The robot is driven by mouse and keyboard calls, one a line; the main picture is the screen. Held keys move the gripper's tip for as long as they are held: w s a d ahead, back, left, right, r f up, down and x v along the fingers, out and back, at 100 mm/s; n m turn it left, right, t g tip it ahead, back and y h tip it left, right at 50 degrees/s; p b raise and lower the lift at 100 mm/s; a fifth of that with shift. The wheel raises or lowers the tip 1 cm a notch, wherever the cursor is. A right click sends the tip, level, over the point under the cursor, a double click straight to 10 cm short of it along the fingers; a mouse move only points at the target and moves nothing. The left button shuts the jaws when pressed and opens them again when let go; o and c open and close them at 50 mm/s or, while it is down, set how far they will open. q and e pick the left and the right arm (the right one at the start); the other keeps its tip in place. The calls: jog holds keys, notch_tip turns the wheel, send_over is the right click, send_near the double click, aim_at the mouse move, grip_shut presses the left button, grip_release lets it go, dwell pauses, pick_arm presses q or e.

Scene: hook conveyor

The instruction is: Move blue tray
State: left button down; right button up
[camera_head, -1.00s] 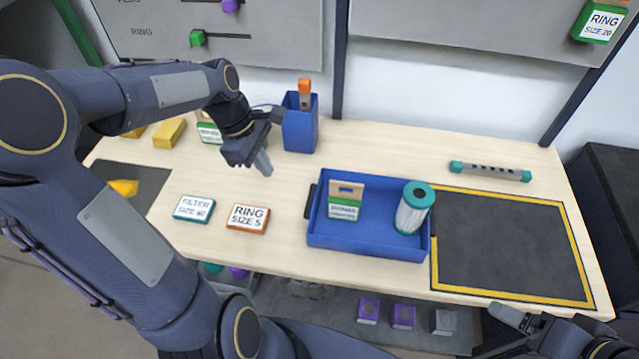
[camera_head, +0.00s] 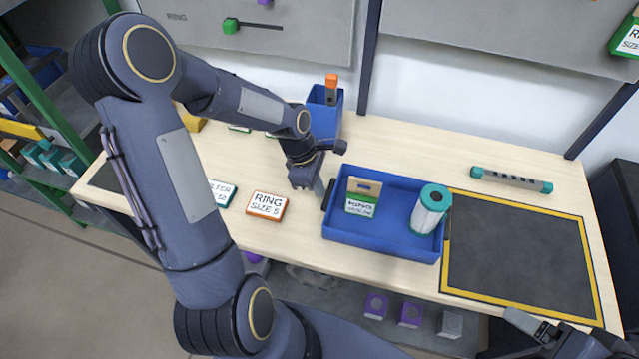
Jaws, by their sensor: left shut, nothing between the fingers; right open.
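The blue tray (camera_head: 383,243) lies on the wooden table, just left of the yellow-bordered dark mat. It holds a small green-and-white labelled box (camera_head: 362,197) and a white cylindrical filter with teal ends (camera_head: 430,209). A dark handle (camera_head: 328,195) is on its left side. My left gripper (camera_head: 322,189) is shut and empty beside that handle; I cannot tell whether they touch. My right gripper (camera_head: 526,325) is open near the table's front right edge, away from the tray.
The dark mat with a yellow border (camera_head: 520,250) is bare. A grey bar with teal ends (camera_head: 512,180) lies behind it. A RING SIZE 5 box (camera_head: 267,205) and a FILTER box (camera_head: 222,192) lie left of the tray. A blue bin (camera_head: 327,113) stands behind.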

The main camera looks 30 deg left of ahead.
aim_at(376, 201)
pick_arm(q)
jog(key=shift+d, duration=0.2)
jog(key=shift+w+d, duration=0.15)
jog(key=shift+d, duration=0.1)
jog(key=w+d+b, duration=0.1)
jog(key=d, duration=0.3)
jog(key=w+d+b, duration=0.1)
jog(key=d, duration=0.3)
jog(key=w+d+b, duration=0.1)
jog(key=d, duration=0.3)
jog(key=shift+d, duration=0.3)
jog(key=w+d, duration=0.1)
jog(key=d, duration=0.5)
jog(key=w+d+p, duration=0.1)
jog(key=w+d, duration=0.1)
jog(key=d, duration=0.5)
jog(key=w+d, duration=0.1)
jog(key=d, duration=0.5)
jog(key=shift+w+d+p, duration=0.25)
jog(key=shift+w+p, duration=0.05)
jog(key=shift+w, duration=0.05)
jog(key=shift+a, duration=0.15)
